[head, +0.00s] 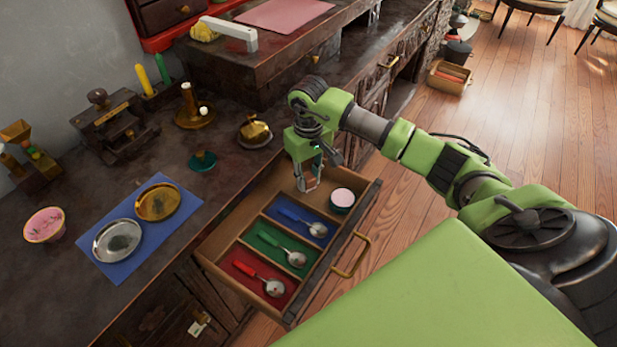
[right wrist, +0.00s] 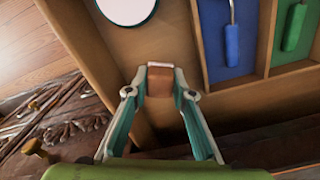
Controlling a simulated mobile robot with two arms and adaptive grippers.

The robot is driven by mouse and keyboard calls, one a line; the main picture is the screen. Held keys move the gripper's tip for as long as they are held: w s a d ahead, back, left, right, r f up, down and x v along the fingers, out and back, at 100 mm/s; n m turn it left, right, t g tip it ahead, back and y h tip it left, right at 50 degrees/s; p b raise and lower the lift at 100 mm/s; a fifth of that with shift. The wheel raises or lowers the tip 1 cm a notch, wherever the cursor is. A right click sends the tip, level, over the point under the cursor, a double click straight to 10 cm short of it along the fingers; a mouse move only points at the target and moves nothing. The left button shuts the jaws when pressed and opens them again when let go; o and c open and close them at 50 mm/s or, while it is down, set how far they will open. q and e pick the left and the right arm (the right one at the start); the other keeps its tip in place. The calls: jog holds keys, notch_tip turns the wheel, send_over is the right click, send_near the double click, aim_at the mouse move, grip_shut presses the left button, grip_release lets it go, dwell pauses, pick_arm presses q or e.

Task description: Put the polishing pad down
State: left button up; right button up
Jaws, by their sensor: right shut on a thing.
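The polishing pad, a small brown block (right wrist: 159,82), is between the fingertips of my right gripper (right wrist: 160,92) in the right wrist view. The right gripper (head: 309,182) is shut on it and points down into the open drawer (head: 222,227). It is in the far, undivided part of the drawer, beside a round green tin with a pale top (head: 342,197). The pad is mostly hidden in the head view. I cannot tell whether it touches the drawer floor. My left gripper is not in view.
Blue, green and red compartments each hold a spoon-like tool, such as the blue-handled one (head: 302,221). A blue mat (head: 176,224) with two metal dishes lies on the counter. A brass-lidded pot (head: 254,132) stands behind the drawer.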

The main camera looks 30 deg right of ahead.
aim_at(308, 177)
jog(key=shift+f, duration=0.1)
jog(key=o, duration=1)
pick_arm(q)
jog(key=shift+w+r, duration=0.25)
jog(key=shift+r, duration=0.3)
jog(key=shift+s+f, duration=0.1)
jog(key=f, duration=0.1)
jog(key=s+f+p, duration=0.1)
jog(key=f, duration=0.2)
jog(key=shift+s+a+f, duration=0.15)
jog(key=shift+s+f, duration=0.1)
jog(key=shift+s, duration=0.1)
pick_arm(e)
notch_tip(308, 177, up, 12)
jog(key=shift+r, duration=0.2)
